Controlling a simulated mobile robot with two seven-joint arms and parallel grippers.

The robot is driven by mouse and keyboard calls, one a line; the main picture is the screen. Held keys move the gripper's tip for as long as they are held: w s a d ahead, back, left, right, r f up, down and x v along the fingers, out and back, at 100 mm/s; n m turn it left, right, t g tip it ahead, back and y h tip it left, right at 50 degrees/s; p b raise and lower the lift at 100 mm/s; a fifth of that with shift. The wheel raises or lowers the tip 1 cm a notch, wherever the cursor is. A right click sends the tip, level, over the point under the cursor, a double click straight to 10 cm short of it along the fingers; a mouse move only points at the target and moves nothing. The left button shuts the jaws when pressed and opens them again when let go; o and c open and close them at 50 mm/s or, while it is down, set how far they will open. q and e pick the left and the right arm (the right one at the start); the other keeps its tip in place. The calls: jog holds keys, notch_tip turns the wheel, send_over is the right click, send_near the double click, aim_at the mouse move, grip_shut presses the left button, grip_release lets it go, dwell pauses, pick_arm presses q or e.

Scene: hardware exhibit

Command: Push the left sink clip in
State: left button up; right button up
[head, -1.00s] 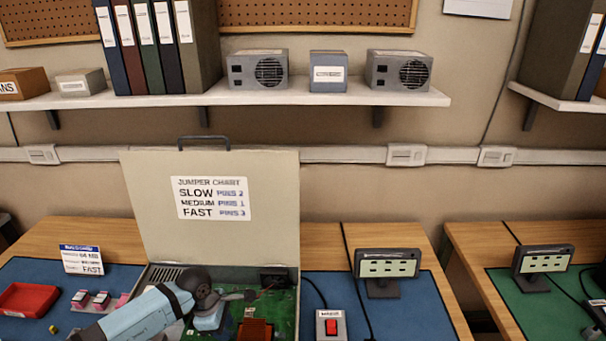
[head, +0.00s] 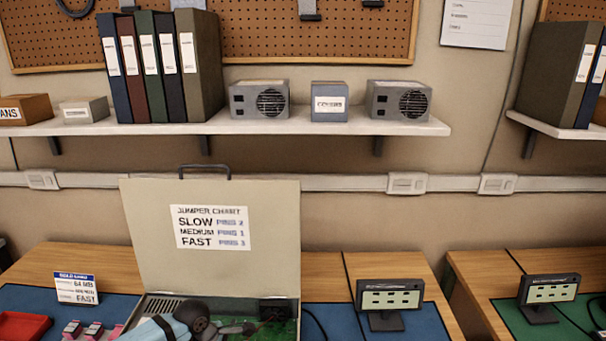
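An open case (head: 140,230) stands on the bench, its lid upright with a jumper chart (head: 211,228) on it. A green circuit board (head: 284,328) shows as a thin strip inside the case at the bottom edge of the view. My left arm comes in from the lower left, and its dark gripper (head: 238,328) is over the board area inside the case. Its fingers are small and partly cut off, so I cannot tell whether they are open or shut. I cannot make out the sink or its left clip. My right gripper is not in view.
A small display (head: 390,298) stands right of the case on a blue mat (head: 428,322). A shelf (head: 300,125) with binders and grey boxes hangs above.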

pick_arm(q)
jog(key=shift+d+r, duration=0.15)
dwell(0.4)
jog(key=shift+c, duration=0.5)
jog(key=shift+d+r+b, duration=0.1)
jog(key=shift+d+b, duration=0.1)
jog(key=shift+b, duration=0.1)
grip_shut()
jog(key=shift+o, duration=2.3)
grip_release()
